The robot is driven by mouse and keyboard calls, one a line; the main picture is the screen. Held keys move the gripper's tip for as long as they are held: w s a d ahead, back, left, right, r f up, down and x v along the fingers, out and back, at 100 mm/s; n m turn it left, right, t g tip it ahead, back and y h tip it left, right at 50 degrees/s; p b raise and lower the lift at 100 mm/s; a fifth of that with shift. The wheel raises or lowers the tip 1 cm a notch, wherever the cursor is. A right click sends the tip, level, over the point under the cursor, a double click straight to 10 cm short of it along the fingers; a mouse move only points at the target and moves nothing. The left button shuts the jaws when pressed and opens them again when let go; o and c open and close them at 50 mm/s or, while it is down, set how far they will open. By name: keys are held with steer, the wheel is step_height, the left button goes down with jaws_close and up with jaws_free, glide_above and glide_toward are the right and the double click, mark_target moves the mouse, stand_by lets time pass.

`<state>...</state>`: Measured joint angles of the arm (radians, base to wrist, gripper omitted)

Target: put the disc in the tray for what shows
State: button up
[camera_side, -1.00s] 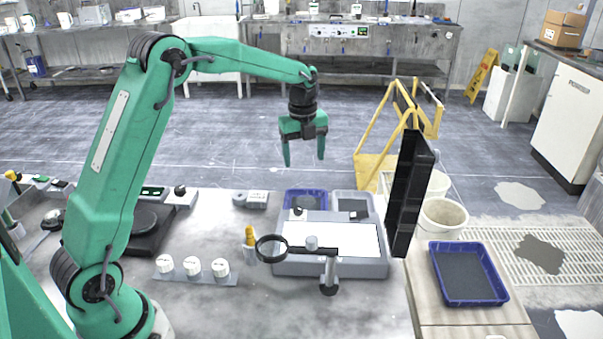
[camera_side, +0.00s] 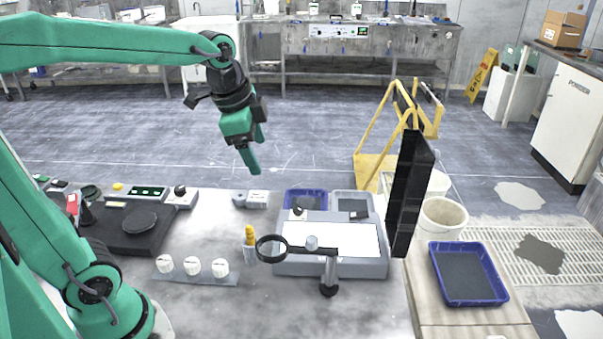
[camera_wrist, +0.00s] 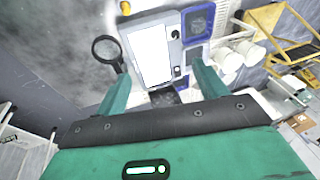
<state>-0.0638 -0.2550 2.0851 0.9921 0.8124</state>
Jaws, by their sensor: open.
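I cannot make out a loose disc for certain in either view. A dark round platen (camera_side: 140,221) lies on the black polisher at the left. Behind the light box (camera_side: 340,265) stand a blue tray (camera_side: 305,192) and a grey tray (camera_side: 353,193). Another blue tray (camera_side: 466,301) with a dark floor sits on the side bench at the right. My gripper (camera_side: 252,155) hangs tilted in the air, left of the trays and above the bench.
A magnifier (camera_side: 271,248) on a post stands before the light box; it also shows in the wrist view (camera_wrist: 107,48). White knobs (camera_side: 192,266) line the front. An upright black panel (camera_side: 410,195) stands at the bench's right edge, near a white bucket (camera_side: 442,218).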

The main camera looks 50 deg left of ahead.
steer(key=s+d+f+n+t, duration=0.2)
steer(key=s+n, duration=0.6)
steer(key=s, duration=0.3)
steer(key=shift+s+f+n, duration=0.3)
steer(key=shift+s+f, duration=0.05)
